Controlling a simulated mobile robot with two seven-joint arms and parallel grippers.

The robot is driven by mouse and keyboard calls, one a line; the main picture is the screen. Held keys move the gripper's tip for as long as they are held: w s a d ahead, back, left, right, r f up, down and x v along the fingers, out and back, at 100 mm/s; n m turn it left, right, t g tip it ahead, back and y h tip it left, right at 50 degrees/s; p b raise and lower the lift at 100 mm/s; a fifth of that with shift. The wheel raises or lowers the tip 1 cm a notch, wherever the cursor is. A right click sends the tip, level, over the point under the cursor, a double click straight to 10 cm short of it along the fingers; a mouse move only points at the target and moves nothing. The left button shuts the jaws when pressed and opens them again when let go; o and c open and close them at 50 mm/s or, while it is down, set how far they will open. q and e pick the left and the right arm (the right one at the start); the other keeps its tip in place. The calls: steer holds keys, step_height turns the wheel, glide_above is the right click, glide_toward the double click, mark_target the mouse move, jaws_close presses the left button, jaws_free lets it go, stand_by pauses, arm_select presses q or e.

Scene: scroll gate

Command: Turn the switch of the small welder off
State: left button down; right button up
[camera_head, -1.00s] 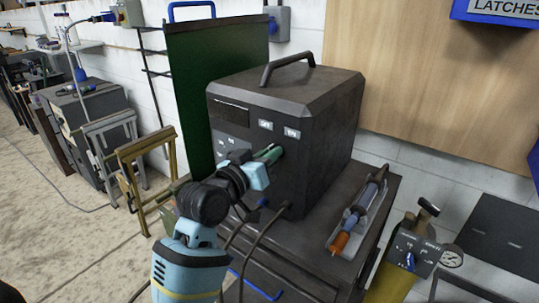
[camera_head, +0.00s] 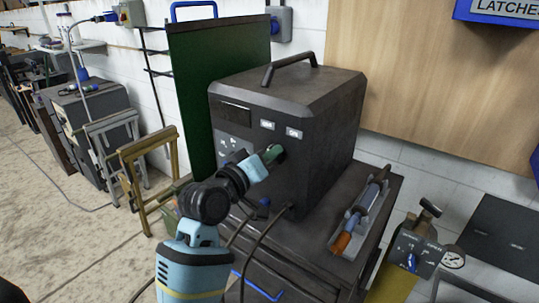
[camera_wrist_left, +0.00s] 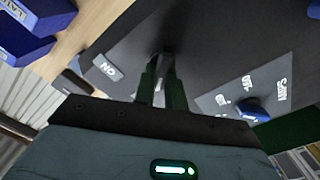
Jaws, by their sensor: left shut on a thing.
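The small welder is a dark box (camera_head: 320,110) with a top handle, standing on a dark cart. Its front carries two small white labels above the switch; the right one reads ON, and that label (camera_wrist_left: 107,68) also shows in the left wrist view. My left gripper (camera_head: 276,152) is at the front face below these labels. In the left wrist view its dark green fingers (camera_wrist_left: 160,88) are shut on the switch (camera_wrist_left: 163,66), a grey lever mostly hidden between them. The exact lever angle is hard to tell. My right gripper is not in view.
A blue knob (camera_wrist_left: 250,109) sits on the panel beside the fingers. Cables hang from the welder's lower front. A torch-like tool in a tray (camera_head: 360,218) lies on the cart at right. A green screen (camera_head: 200,90) stands behind, left of the welder.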

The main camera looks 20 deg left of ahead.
arm_select(q)
steer(key=c, duration=1.5)
jaws_free()
steer(key=shift+o, duration=0.2)
steer(key=v, duration=0.8)
steer(key=shift+w, duration=0.1)
steer(key=s+a+f+m+g+y, duration=0.15)
steer(key=s+f, duration=0.25)
steer(key=f, duration=1)
steer(key=s+f+m+g+y, duration=0.1)
steer(key=s+f+g+y, duration=0.2)
steer(key=f, duration=1)
steer(key=s+f+m+g, duration=0.3)
steer(key=s+f, duration=1.2)
steer(key=s, duration=0.5)
steer(key=shift+f+m, duration=0.4)
steer(key=shift+m, duration=0.05)
